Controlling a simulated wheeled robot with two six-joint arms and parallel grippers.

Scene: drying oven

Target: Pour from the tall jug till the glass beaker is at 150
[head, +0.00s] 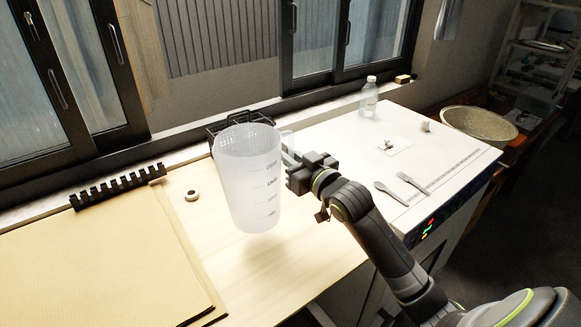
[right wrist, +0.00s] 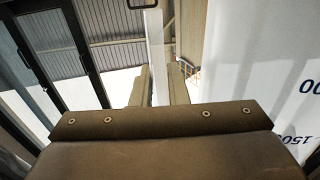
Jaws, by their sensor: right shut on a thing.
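The tall jug (head: 248,185) is a translucent white plastic jug with dark scale marks. It is near the middle of the head view, roughly upright, and appears to hang just above the wooden table. My right gripper (head: 294,158) is to the right of the jug and shut on its handle. In the right wrist view the handle stands between the two fingers (right wrist: 158,85), and the jug wall (right wrist: 265,65) fills the right side. I cannot make out a glass beaker in either view; the jug hides part of the table behind it. My left gripper is out of view.
A black wire rack (head: 228,122) stands behind the jug by the window. A white-topped oven (head: 340,140) to the right carries a clear bottle (head: 369,98), a fork (head: 412,183) and a spoon (head: 390,193). A brown board (head: 100,260) and a black comb-like strip (head: 118,187) lie left.

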